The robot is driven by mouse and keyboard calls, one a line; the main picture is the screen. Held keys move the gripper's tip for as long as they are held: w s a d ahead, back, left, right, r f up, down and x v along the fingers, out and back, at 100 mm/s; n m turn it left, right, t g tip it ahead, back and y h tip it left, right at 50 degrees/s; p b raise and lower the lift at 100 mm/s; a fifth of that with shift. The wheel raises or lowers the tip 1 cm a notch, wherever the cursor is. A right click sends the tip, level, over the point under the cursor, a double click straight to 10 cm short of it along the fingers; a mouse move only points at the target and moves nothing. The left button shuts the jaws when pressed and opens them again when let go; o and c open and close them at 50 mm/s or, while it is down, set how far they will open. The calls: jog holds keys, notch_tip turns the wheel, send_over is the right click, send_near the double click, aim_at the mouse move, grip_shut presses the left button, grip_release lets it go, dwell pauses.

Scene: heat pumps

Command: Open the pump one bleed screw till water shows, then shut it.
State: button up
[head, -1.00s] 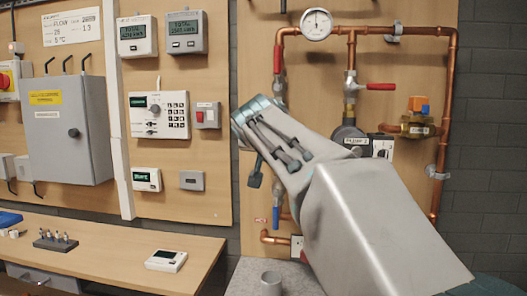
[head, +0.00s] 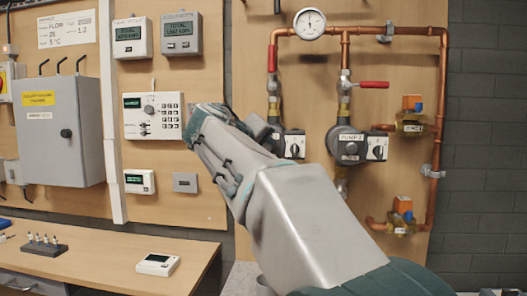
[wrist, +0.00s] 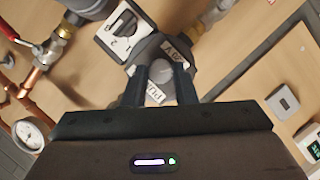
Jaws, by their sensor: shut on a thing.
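Pump one (head: 272,140) hangs on the left copper pipe in the head view, mostly hidden behind my arm, with its dial box (head: 294,145) showing at its right. In the wrist view the dark round pump face (wrist: 205,62) carries a white label, partly covered by my fingers. The bleed screw (wrist: 163,69) is a small grey round knob at the middle of that face. My gripper (wrist: 161,76) has one dark finger on each side of the screw and is shut on it. In the head view my fingertips are hidden. I see no water at the screw.
Pump 2 (head: 350,146) with its dial box stands close to the right. A red-handled valve (head: 372,85) and a pressure gauge (head: 309,23) are above. Orange-capped valves (head: 411,113) sit on the right pipe. A bench (head: 110,262) is at lower left.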

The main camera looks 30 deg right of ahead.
jog(key=shift+a+f+n+t+h+b, duration=0.15)
jog(key=shift+n+h+b, duration=0.45)
jog(key=shift+n, duration=0.65)
jog(key=shift+d+f+n+t+h+b, duration=0.1)
jog(key=shift+n+h+b, duration=0.45)
jog(key=shift+n, duration=0.75)
jog(key=shift+a+f+n+t+h+b, duration=0.15)
jog(key=shift+n+h+b, duration=0.4)
jog(key=shift+n, duration=0.7)
jog(key=shift+d, duration=0.1)
jog(key=o, duration=1)
jog(key=v, duration=1.3)
jog(key=shift+s+a+b, duration=0.2)
jog(key=shift+a+b, duration=0.1)
jog(key=shift+a, duration=0.05)
